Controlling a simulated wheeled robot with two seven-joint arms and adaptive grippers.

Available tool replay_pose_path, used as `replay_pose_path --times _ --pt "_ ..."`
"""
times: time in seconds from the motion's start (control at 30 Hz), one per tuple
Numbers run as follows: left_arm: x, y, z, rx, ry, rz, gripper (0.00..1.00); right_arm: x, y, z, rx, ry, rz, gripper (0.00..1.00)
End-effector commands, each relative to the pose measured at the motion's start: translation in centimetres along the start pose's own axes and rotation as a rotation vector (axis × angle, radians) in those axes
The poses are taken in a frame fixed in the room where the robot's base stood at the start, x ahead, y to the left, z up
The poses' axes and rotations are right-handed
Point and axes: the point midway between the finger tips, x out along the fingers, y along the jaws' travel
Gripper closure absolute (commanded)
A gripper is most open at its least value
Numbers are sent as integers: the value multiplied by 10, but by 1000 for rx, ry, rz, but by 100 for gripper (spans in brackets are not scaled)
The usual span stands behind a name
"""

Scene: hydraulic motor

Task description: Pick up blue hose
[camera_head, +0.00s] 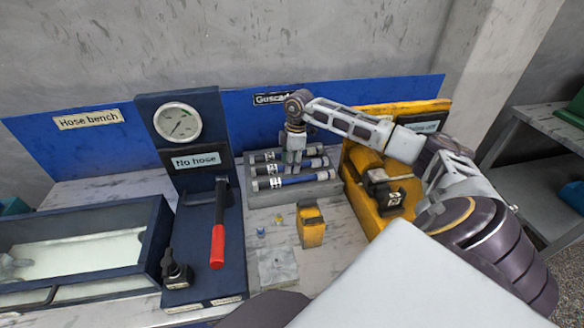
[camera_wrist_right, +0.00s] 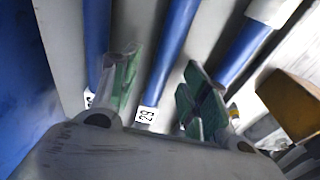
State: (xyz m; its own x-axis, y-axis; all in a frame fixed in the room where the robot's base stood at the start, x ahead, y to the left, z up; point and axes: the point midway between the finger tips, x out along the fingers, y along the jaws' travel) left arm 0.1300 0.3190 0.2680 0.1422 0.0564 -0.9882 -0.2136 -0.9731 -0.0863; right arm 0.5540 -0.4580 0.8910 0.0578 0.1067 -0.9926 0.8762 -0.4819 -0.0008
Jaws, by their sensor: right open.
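Several blue hoses with silver end fittings and white number labels lie side by side in a grey rack (camera_head: 335,188) on the bench. The front blue hose (camera_head: 292,181) shows most clearly in the head view. My right gripper (camera_head: 294,160) points down over the rack and hides part of the rear hoses. In the right wrist view my gripper's green-padded fingers (camera_wrist_right: 160,80) are apart, with the middle blue hose (camera_wrist_right: 172,45) showing between them. Its label reads 29. Whether the fingers reach down beside the hose I cannot tell. My left gripper is not in view.
A dark blue gauge stand (camera_head: 205,235) with a red-handled lever (camera_head: 218,240) stands left of the rack. A yellow machine (camera_head: 362,195) is close on the right. A small yellow block (camera_head: 311,226) stands in front. A blue tray (camera_head: 75,270) is far left.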

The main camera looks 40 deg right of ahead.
Motion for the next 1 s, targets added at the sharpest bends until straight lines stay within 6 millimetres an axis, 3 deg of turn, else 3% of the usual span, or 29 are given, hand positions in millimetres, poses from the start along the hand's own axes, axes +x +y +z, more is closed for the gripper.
replay_pose_path --times 0.17,0.63,1.0 --pt "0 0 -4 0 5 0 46 10 0 1 1 -1 1 55" --pt "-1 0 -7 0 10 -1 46 10 0 0 1 -1 1 56" --pt "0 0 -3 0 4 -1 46 10 0 0 1 -1 1 100"
